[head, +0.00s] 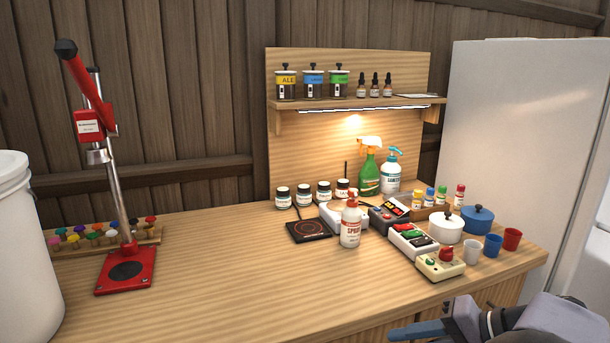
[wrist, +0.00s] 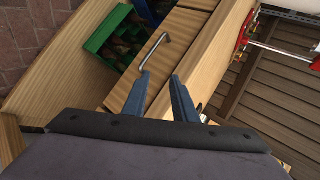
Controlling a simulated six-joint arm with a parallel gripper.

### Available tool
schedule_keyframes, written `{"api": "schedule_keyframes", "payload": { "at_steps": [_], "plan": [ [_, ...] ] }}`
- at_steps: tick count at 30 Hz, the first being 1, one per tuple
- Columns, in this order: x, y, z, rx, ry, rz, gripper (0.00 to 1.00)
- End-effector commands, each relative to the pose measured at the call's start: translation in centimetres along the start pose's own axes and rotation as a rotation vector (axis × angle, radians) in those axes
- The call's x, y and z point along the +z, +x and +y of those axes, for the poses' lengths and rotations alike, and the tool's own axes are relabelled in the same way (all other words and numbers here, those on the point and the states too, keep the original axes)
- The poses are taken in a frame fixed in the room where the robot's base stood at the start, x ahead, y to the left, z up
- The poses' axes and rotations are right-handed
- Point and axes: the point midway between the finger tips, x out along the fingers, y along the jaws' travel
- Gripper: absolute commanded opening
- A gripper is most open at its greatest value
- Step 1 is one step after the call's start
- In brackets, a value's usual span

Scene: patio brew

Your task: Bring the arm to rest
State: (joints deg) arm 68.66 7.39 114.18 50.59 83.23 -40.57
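My gripper (head: 418,331) shows at the lower right of the head view, in front of the workbench's (head: 210,290) front edge. In the wrist view my gripper (wrist: 162,95) has two blue-grey fingers standing apart with a gap between them. It is open, and nothing shows between the fingers. Past the fingertips in the wrist view is a wooden drawer front with a metal handle (wrist: 153,50). I cannot tell how far the fingertips are from it.
On the bench stand a red capper (head: 125,270), a spray bottle (head: 351,222), a hot plate (head: 309,230), a white pot (head: 447,228) and several cups. A white bucket (head: 25,250) is at left. A green crate (wrist: 112,38) shows below. The bench's front middle is clear.

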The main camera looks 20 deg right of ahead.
Motion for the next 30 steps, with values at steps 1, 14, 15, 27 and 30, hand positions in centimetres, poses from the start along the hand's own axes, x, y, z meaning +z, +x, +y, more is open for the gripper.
{"api": "schedule_keyframes", "payload": {
  "at_steps": [1, 14, 15, 27, 30],
  "plan": [
    [1.7, 2.6, 0.2, 0.052, -0.002, -0.072, 0.25],
    [15.1, 13.1, 4.7, 0.587, -0.244, -0.428, 0.25],
    [15.9, 13.5, 5.1, 0.628, -0.288, -0.442, 0.25],
    [20.1, 15.7, 7.2, 0.815, -0.653, -0.467, 0.25],
    [20.8, 16.1, 7.4, 0.83, -0.732, -0.465, 0.25]
  ]
}}
